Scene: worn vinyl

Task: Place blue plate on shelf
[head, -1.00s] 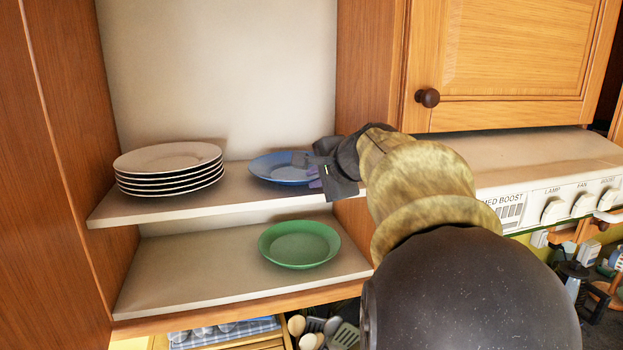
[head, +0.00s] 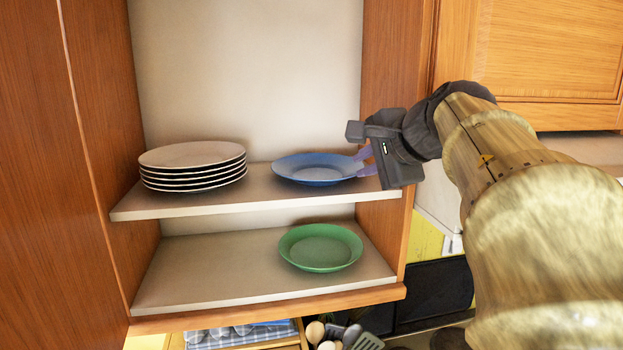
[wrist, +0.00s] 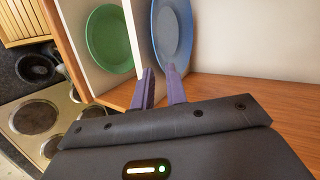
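The blue plate (head: 318,168) lies flat on the upper shelf (head: 220,204), on its right half. It also shows in the wrist view (wrist: 172,35). My gripper (head: 362,162) is at the plate's right edge, by the cabinet's right wall. In the wrist view its two purple fingers (wrist: 160,68) stand apart, with the plate's near rim at their tips. I see no grip on the plate; whether a finger touches the rim is unclear.
A stack of white plates (head: 193,155) stands left of the blue plate on the upper shelf. A green plate (head: 320,248) lies on the lower shelf (head: 215,275). The cabinet's right wall (head: 385,70) is close to my gripper. A stove (wrist: 45,110) shows below.

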